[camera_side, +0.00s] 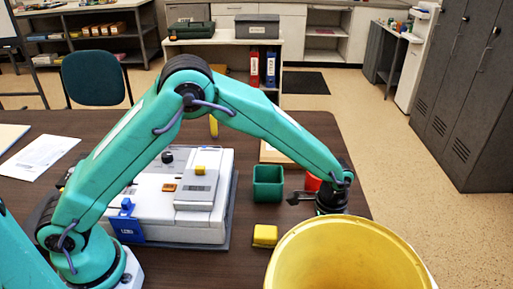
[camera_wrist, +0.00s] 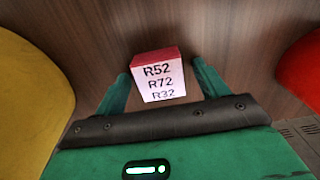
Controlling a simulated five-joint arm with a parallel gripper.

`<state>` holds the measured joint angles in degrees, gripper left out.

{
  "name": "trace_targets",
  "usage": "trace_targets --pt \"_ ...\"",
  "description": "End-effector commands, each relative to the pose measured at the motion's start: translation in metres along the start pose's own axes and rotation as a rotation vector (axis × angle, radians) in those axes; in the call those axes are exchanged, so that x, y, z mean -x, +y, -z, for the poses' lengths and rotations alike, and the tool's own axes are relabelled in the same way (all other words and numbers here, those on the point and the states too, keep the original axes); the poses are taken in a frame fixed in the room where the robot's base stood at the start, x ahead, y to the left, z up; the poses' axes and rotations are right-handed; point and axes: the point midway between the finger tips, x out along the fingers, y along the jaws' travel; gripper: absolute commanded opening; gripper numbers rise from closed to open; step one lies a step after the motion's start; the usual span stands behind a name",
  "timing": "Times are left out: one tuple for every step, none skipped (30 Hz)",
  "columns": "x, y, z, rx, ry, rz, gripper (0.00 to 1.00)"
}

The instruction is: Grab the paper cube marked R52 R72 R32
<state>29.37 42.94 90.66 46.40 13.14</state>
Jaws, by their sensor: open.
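The paper cube (camera_wrist: 163,82) shows in the wrist view with a white face printed R52, R72, R32 and a red top edge. It sits on the brown wooden table between the two green fingers of my gripper (camera_wrist: 160,74). The fingers are apart, with a gap showing on both sides of the cube, wider on the right. In the side view my gripper (camera_side: 331,200) is low at the table's right part, its tips hidden behind the yellow bin. I cannot make out the cube in the side view.
A large yellow bin (camera_side: 345,262) stands in front of my gripper. A red object (camera_side: 312,182) and a green open box (camera_side: 268,184) are close by. A yellow block (camera_side: 265,236) lies left of the bin. A white machine (camera_side: 205,222) stands further left.

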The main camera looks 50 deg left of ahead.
Motion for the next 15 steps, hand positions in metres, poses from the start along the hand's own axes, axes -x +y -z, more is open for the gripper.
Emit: trace_targets --pt "0.0002 0.0000 0.0000 0.000 0.000 0.000 0.73" --pt "0.0002 0.0000 0.0001 0.000 0.000 0.000 0.73" --pt "0.0003 0.0000 0.0001 0.000 0.000 0.000 0.73" --pt "0.0003 0.0000 0.0001 0.000 0.000 0.000 0.67" --pt "0.0003 0.0000 0.0001 0.000 0.000 0.000 0.61" --pt "0.0003 0.0000 0.0001 0.000 0.000 0.000 0.53" --pt "0.0003 0.0000 0.0001 0.000 0.000 0.000 0.47" --pt "0.0004 0.0000 0.0001 0.000 0.000 0.000 0.41" --pt "0.0004 0.0000 0.0001 0.000 0.000 0.000 0.33" --pt "0.0004 0.0000 0.0001 0.000 0.000 0.000 0.28" --pt "0.0004 0.0000 0.0001 0.000 0.000 0.000 0.24" --pt "0.0005 0.0000 0.0002 0.000 0.001 0.000 0.24" --pt "0.0005 0.0000 0.0002 0.000 0.001 0.000 0.24" --pt "0.0005 0.0000 0.0002 0.000 0.001 0.000 0.24" --pt "0.0005 0.0000 0.0002 0.000 0.001 0.000 0.24"
